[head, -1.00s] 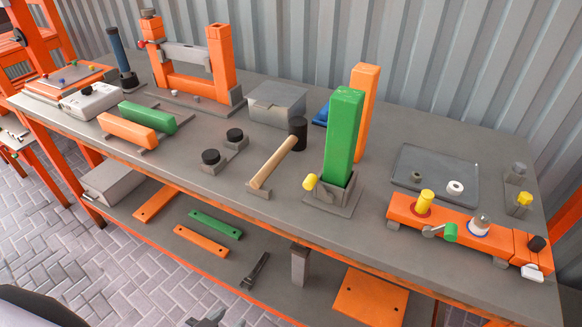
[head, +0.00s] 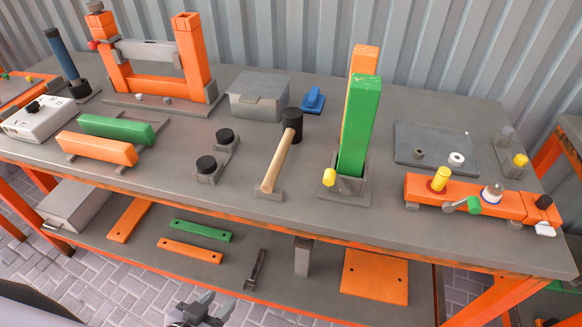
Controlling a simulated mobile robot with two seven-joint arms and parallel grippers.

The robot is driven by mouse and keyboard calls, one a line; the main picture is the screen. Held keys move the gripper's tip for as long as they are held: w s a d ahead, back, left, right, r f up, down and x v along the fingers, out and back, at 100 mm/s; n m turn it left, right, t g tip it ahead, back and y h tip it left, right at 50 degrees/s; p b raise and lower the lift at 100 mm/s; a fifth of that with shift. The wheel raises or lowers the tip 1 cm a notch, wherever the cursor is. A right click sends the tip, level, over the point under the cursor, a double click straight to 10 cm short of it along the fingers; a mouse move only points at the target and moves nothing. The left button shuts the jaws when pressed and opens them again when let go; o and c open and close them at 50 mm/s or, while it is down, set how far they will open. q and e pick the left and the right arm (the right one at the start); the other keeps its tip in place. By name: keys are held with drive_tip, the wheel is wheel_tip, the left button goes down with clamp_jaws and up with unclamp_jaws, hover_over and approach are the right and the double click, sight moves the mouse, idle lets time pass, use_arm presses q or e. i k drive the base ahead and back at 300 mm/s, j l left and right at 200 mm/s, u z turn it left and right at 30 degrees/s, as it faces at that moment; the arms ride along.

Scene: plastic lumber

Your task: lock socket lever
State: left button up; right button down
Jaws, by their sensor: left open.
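A grey socket (head: 345,203) stands on the bench at right of centre and holds the foot of an upright green beam (head: 362,125). A lever with a yellow knob (head: 329,177) sticks out at the socket's left side. An upright orange beam (head: 364,58) stands just behind the green one and is partly hidden by it. My left gripper (head: 207,304) is low at the bottom edge, in front of the bench and well below the lever. It is open, looks empty and touches nothing that I can see. My right gripper is not in view.
A mallet (head: 278,158) lies left of the socket. An orange block (head: 414,189) with a green-knobbed lever (head: 474,205) lies to the right. A grey box (head: 260,97) stands behind. The lower shelf holds flat orange and green planks and an orange plate (head: 375,277).

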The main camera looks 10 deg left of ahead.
sight(330, 176)
drive_tip(key=j+z, duration=0.25)
drive_tip(key=j, duration=2.45)
drive_tip(key=k+j, duration=0.15)
drive_tip(key=j, duration=1)
